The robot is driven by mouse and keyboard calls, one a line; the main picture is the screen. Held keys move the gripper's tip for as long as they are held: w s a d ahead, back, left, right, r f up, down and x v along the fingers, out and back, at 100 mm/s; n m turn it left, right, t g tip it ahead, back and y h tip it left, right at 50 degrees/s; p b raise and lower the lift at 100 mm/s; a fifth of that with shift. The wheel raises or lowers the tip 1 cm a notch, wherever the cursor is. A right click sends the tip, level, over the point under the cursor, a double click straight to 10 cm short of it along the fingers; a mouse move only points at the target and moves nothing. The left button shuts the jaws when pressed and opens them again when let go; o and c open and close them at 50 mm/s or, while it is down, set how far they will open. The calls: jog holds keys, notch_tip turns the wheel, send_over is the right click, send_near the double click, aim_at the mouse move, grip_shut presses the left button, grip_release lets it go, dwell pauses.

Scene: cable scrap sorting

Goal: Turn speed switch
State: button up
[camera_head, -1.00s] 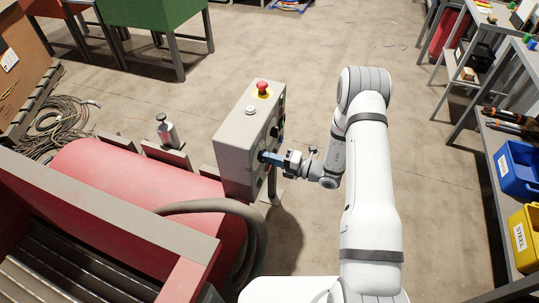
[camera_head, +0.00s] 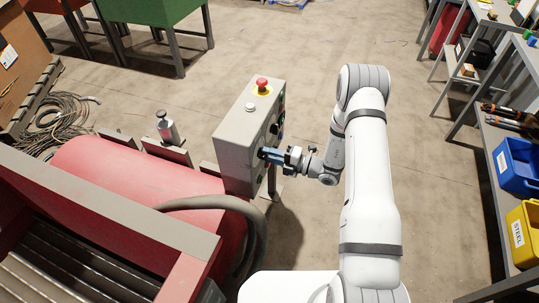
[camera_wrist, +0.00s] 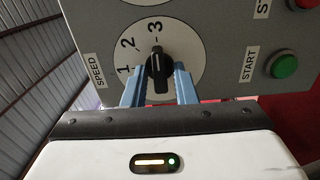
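The speed switch is a black knob (camera_wrist: 158,70) on a white round dial marked 1, 2 and 3, beside the label SPEED. Its pointer line points at 3. My gripper (camera_wrist: 160,78) has its two blue fingers on either side of the knob in the wrist view. A narrow gap seems to show between the fingers and the knob, so they look open around it. In the head view my gripper (camera_head: 264,154) is at the side face of the grey control box (camera_head: 235,145); the knob is hidden there by the fingers.
A green START button (camera_wrist: 285,66) sits right of the dial. A red emergency button (camera_head: 262,84) tops the box. A red machine (camera_head: 130,170) with a thick hose stands left. A workbench with blue (camera_head: 519,168) and yellow bins (camera_head: 522,235) is right. Floor behind is open.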

jog(key=shift+o, duration=0.8)
jog(key=v, duration=0.7)
jog(key=shift+s+d, duration=0.15)
jog(key=shift+d, duration=0.15)
jog(key=shift+r, duration=0.1)
